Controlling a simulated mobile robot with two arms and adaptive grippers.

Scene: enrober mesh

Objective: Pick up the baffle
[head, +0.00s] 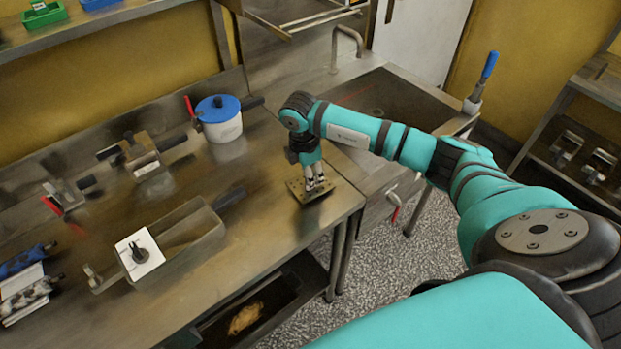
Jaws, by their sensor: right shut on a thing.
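A small flat metal plate with small holes, which looks like the baffle (298,193), is near the right front corner of the steel table. My right gripper (314,190) points down at it from above, with its fingers close together on the plate's middle. The gripper is shut on the baffle. The fingers hide the exact grip point. I cannot tell whether the plate rests on the table or is just above it. My left gripper is not in view.
The steel table (265,215) is clear around the plate. A white pot with a blue lid (219,121) stands behind. A metal trough (185,240) with a white square piece (138,252) lies to the left. A sink unit (385,105) adjoins at right.

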